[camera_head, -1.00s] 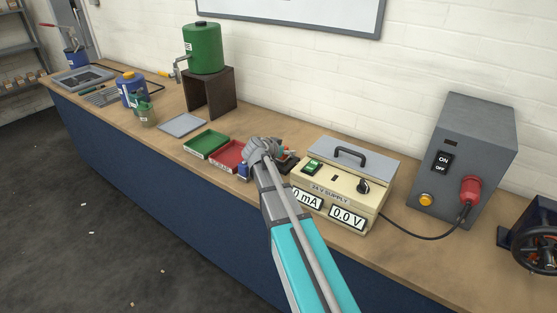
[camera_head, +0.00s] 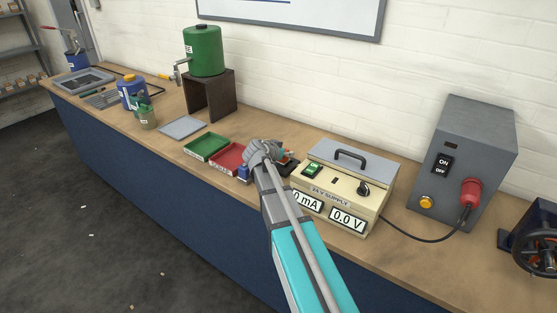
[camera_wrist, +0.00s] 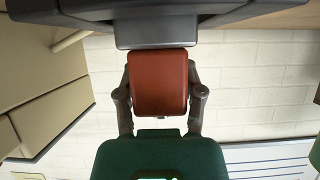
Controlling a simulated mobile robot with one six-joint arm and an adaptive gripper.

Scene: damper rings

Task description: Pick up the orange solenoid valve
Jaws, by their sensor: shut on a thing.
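The orange solenoid valve (camera_wrist: 160,82) shows in the wrist view as a rounded orange-red block between the fingers of my gripper (camera_wrist: 160,95). The fingers are shut on its two sides. A dark grey block (camera_wrist: 155,32) lies against its upper edge in that view, and a dark green piece (camera_wrist: 160,155) covers the area below. I cannot tell what the green piece belongs to. In the head view my gripper (camera_head: 266,152) is low over the bench, just left of the cream supply box, and its wrist hides most of the valve.
The cream 24 V supply (camera_head: 340,188) stands close on the right. A red tray (camera_head: 228,158) and a green tray (camera_head: 206,146) lie to the left. A green tank (camera_head: 204,50) on a dark stand (camera_head: 209,95) is behind them. A grey switch box (camera_head: 470,150) stands farther right.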

